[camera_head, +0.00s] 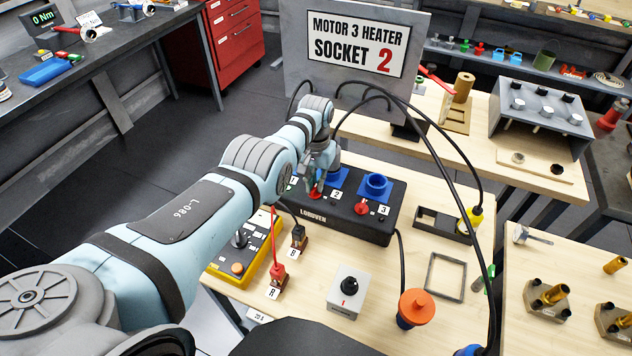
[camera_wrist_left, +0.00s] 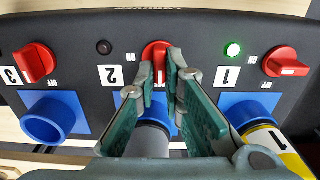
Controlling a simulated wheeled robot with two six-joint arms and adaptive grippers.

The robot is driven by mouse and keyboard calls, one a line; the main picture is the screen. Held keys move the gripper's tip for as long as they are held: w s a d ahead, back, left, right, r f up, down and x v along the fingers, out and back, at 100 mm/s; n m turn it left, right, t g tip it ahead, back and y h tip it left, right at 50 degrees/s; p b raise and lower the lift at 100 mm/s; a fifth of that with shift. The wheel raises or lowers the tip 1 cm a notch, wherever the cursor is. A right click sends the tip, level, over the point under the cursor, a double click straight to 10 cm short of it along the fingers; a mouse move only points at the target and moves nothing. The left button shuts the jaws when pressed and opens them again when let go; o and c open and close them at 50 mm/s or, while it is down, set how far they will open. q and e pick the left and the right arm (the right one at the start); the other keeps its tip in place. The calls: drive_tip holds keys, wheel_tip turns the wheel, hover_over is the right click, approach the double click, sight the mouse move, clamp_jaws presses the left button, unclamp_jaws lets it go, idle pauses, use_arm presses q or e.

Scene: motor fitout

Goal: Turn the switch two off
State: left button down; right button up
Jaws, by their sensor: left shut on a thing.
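The black switch box (camera_head: 335,230) stands on the wooden table in the head view. My left gripper (camera_wrist_left: 160,80) is shut on the red knob of switch two (camera_wrist_left: 157,52), with a teal finger on either side. The small lamp (camera_wrist_left: 104,47) by label 2 is dark. Switch one's red knob (camera_wrist_left: 281,62) is at right, with a lit green lamp (camera_wrist_left: 233,50) by label 1. Switch three's red knob (camera_wrist_left: 33,63) is at left. In the head view my left gripper (camera_head: 318,182) is over the box and partly hidden by its own arm.
In the wrist view a grey plug (camera_wrist_left: 150,140) sits at the middle socket and a yellow one (camera_wrist_left: 270,140) at socket one. Blue socket three (camera_wrist_left: 48,118) is empty. A sign reading SOCKET 2 (camera_head: 355,44) stands behind. Black cables hang at right.

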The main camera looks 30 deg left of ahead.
use_arm(q)
drive_tip(key=c, duration=1.7)
unclamp_jaws()
drive_tip(key=shift+f, duration=0.1)
drive_tip(key=shift+w+r, duration=0.1)
drive_tip(key=shift+r, duration=0.4)
wheel_tip(320, 180, up, 11)
